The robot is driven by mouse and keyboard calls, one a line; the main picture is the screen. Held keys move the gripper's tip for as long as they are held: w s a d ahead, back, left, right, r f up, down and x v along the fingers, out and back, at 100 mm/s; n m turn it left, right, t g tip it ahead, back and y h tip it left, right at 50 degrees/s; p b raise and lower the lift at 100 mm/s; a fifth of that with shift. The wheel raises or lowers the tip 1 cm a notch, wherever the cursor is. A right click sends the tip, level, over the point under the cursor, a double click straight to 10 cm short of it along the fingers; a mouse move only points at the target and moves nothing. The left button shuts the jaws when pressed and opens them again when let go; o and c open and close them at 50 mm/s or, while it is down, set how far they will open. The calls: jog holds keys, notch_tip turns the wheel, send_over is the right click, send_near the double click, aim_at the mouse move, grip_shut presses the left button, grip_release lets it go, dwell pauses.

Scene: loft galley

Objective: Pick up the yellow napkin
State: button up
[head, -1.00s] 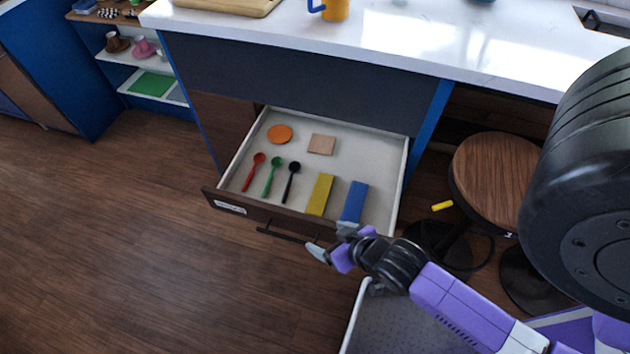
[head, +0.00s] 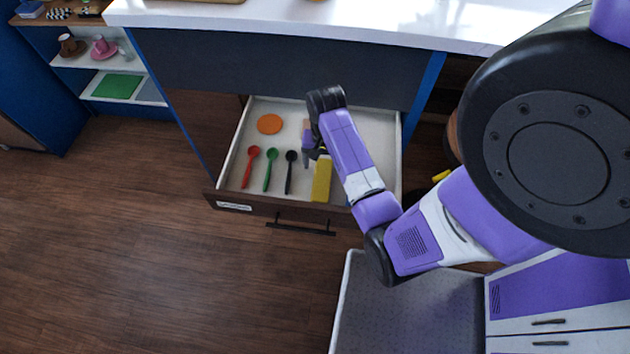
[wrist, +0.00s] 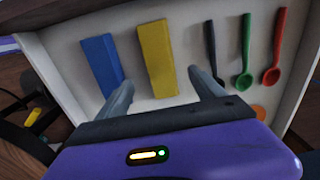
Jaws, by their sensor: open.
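The yellow napkin (head: 321,181), a folded long block shape, lies flat in the open drawer (head: 225,197), right of the black spoon. In the wrist view the yellow napkin (wrist: 157,60) lies ahead of and between my two fingertips, with its near end close to them. My gripper (wrist: 160,92) is open and empty above the drawer. In the head view my gripper (head: 310,158) points down beside the napkin's far end, and my arm covers part of the drawer. The blue folded napkin (wrist: 101,62) lies beside the yellow one; my arm hides it in the head view.
A red spoon (head: 251,167), a green spoon (head: 270,170) and a black spoon (head: 290,172) lie left of the napkin. An orange disc (head: 269,124) lies behind them. The drawer walls and white counter (head: 300,22) bound the space.

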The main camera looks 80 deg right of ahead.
aim_at(322, 178)
jog(key=shift+w+d+f, duration=0.1)
jog(key=shift+f, duration=1.85)
jog(key=shift+d+f, duration=0.1)
jog(key=shift+f, duration=1.8)
jog(key=shift+c, duration=0.2)
jog(key=c, duration=1.4)
